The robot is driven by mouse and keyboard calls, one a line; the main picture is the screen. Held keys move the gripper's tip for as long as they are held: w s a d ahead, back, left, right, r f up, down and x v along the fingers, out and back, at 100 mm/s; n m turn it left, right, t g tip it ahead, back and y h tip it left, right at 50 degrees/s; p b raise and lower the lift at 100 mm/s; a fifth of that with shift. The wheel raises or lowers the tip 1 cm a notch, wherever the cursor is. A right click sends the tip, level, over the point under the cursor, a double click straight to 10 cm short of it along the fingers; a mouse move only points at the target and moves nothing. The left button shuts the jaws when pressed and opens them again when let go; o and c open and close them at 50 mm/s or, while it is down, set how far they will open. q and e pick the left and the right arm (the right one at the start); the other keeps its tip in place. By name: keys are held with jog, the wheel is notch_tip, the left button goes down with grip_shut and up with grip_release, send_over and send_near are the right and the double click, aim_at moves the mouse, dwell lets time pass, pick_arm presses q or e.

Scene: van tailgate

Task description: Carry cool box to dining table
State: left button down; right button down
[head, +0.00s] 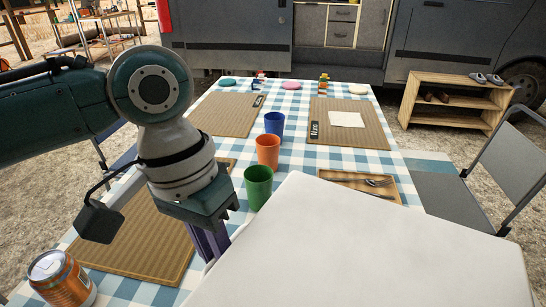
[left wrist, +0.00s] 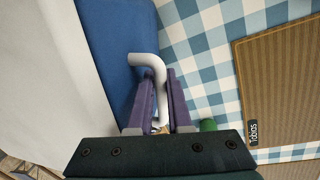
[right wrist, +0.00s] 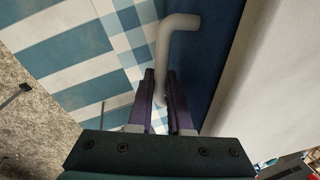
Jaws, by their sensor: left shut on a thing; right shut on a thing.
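The cool box has a white lid (head: 370,255) that fills the lower right of the head view. Its blue side (left wrist: 112,50) and a white handle (left wrist: 145,62) show in the left wrist view. My left gripper (left wrist: 160,90) is shut on that handle. In the right wrist view my right gripper (right wrist: 162,88) is shut on another white handle (right wrist: 170,35) beside the blue wall (right wrist: 210,60). The dining table (head: 300,110) has a blue and white checked cloth and lies below and beyond the box. I cannot tell whether the box touches the table.
Blue (head: 274,124), orange (head: 268,152) and green (head: 258,187) cups stand in a row close to the box. Placemats (head: 345,135) and a cutlery tray (head: 362,184) lie around them. A can (head: 62,280) stands at the lower left. A grey chair (head: 500,170) is at right.

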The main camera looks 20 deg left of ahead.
pick_arm(q)
jog(key=shift+f+b, duration=0.5)
jog(key=shift+f, duration=0.2)
pick_arm(e)
jog(key=shift+f, duration=0.7)
pick_arm(q)
jog(key=c, duration=0.8)
grip_release()
jog(key=shift+c, duration=0.2)
pick_arm(e)
jog(key=c, duration=0.8)
grip_release()
jog(key=shift+r, duration=0.1)
jog(key=shift+c, duration=0.2)
pick_arm(q)
jog(key=shift+w+r, duration=0.1)
jog(key=shift+r, duration=0.45)
pick_arm(e)
jog(key=shift+r, duration=0.2)
pick_arm(q)
notch_tip(320, 180, up, 7)
jog(key=a, duration=0.1)
jog(key=shift+a, duration=0.3)
pick_arm(e)
notch_tip(320, 180, up, 11)
jog(key=d, duration=0.2)
jog(key=shift+d+r, duration=0.15)
jog(key=shift+r, duration=0.05)
jog(key=shift+s, duration=0.1)
